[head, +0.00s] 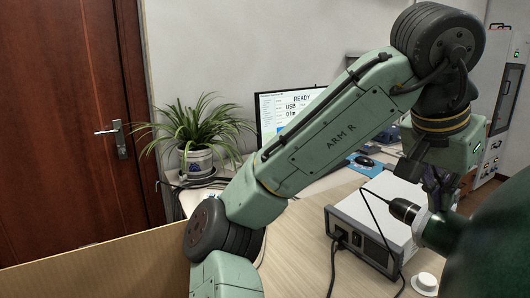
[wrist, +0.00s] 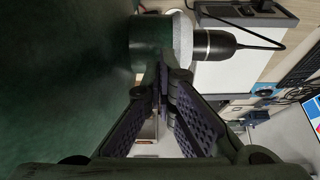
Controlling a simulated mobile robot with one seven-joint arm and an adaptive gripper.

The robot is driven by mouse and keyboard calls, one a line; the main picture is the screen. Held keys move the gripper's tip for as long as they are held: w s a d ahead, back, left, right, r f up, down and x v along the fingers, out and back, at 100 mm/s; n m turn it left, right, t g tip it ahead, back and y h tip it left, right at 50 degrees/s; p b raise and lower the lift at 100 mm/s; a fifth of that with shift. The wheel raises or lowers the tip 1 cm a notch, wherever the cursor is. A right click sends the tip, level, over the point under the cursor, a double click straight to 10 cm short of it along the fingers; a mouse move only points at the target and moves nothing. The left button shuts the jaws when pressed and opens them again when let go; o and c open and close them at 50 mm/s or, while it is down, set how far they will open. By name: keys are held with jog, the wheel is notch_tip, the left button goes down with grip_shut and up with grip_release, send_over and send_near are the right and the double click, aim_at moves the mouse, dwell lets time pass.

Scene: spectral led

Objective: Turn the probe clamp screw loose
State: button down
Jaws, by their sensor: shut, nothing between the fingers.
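The black probe (head: 405,210) sits in a pale collar (head: 420,222) on the side of a large dark green sphere (head: 490,245). In the wrist view the probe (wrist: 214,44), the grey collar (wrist: 182,36) and the sphere's dark green neck (wrist: 148,40) are at the top. I cannot make out the clamp screw; the fingers may hide it. My gripper (head: 440,188) points down just above the collar. In the wrist view my gripper (wrist: 163,78) has its fingertips together, empty, close to the neck and collar. I cannot tell if they touch.
A light grey instrument box (head: 350,213) stands on the wooden bench below the arm, with black cables. A small white round part (head: 425,282) lies near the sphere. A potted plant (head: 200,135) and a monitor (head: 285,105) stand behind.

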jog(key=shift+a, duration=0.1)
notch_tip(320, 180, up, 6)
jog(key=p, duration=0.6)
